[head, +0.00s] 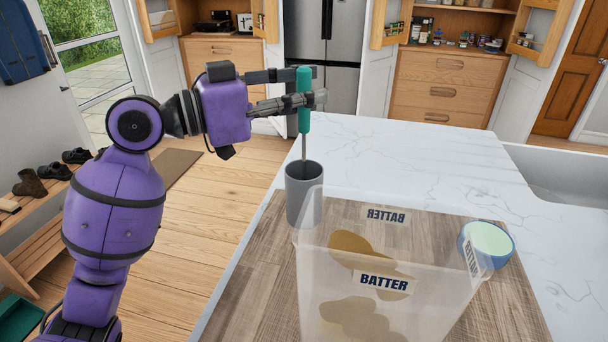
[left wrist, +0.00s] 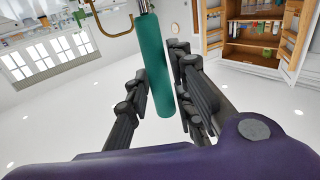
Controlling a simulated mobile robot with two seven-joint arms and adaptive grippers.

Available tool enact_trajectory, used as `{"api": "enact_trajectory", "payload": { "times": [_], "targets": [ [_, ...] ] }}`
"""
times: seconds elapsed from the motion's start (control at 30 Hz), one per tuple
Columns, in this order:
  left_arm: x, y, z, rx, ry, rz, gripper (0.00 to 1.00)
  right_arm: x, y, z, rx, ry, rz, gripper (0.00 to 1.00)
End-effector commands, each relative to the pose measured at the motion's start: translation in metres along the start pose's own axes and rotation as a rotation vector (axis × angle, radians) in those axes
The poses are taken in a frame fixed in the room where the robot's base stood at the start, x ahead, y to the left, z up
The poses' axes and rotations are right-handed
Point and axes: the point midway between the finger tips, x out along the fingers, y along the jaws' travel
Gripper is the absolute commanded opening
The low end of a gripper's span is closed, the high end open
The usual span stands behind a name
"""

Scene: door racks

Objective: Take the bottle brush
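The bottle brush (head: 304,122) has a teal handle and a thin metal stem. It stands upright with its lower end inside a grey cylindrical cup (head: 304,198), so its bristles are hidden. My left gripper (head: 311,87) is at the upper handle, with one finger on the far side and one on the near side. In the left wrist view the teal handle (left wrist: 153,65) lies between the spread fingers, with small gaps beside it. The left gripper looks open around the handle. My right gripper is not in view.
The cup stands on a wooden board (head: 255,285) on the white counter (head: 400,150). A translucent batter container (head: 440,295) stands close to its right, with a blue-rimmed bowl (head: 487,243) beyond.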

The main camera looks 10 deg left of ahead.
Motion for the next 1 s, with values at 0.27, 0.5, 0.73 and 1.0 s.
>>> {"api": "enact_trajectory", "payload": {
  "times": [0.27,0.5,0.73,1.0],
  "targets": [
    [0.000,0.000,0.000,0.000,0.000,0.000,0.00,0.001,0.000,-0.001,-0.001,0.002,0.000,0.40],
    [0.000,0.000,-0.004,0.001,0.001,0.000,0.00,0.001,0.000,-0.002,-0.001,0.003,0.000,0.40],
    [0.000,0.001,-0.030,0.006,0.002,0.000,0.00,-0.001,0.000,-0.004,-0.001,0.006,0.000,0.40],
    [-0.001,0.002,-0.086,0.007,0.002,-0.001,0.00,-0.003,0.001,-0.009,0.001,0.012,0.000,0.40]
  ]
}}
